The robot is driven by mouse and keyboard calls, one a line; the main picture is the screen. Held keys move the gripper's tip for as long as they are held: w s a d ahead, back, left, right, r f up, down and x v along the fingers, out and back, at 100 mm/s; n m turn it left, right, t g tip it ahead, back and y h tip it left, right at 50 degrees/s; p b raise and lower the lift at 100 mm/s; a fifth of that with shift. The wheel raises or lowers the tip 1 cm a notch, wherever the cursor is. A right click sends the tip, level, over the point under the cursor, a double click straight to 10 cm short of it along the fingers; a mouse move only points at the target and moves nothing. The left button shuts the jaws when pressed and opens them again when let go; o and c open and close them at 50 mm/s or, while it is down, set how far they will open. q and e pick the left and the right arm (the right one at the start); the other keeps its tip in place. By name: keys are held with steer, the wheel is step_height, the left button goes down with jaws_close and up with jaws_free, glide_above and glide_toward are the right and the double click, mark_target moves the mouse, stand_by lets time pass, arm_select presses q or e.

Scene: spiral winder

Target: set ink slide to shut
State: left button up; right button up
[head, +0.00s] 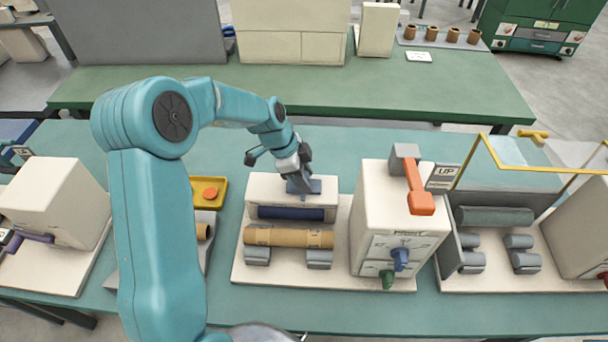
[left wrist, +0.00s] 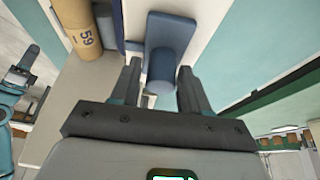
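A blue-grey slide (head: 312,187) sits on top of a cream box behind the cardboard roll; I take it for the ink slide. In the left wrist view its rounded blue knob (left wrist: 163,72) stands on a flat blue plate. My left gripper (head: 299,184) is over it, and partly hides it in the head view. In the left wrist view the fingers (left wrist: 160,88) are apart, one on each side of the knob, with small gaps showing. No label telling open from shut is readable on the slide.
The cardboard roll (head: 288,237) lies on grey rollers in front of the box. To the right stands a cream control housing (head: 375,215) with an orange-handled lever (head: 415,188) and blue and green knobs. A yellow tray (head: 209,192) with an orange button lies left.

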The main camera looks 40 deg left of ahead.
mark_target(287, 186)
arm_select(q)
jaws_close()
steer(key=s+a+b, duration=0.2)
steer(key=a, duration=0.1)
steer(key=s+a+b, duration=0.1)
steer(key=a+b, duration=0.1)
steer(key=shift+f, duration=0.2)
steer(key=shift+s+a, duration=0.15)
steer(key=shift+a, duration=0.05)
steer(key=shift+r, duration=0.2)
steer(key=shift+o, duration=0.6)
jaws_free()
steer(key=shift+o, duration=1.3)
steer(key=shift+s+a, duration=0.1)
steer(key=shift+a, duration=0.1)
steer(key=shift+d, duration=0.15)
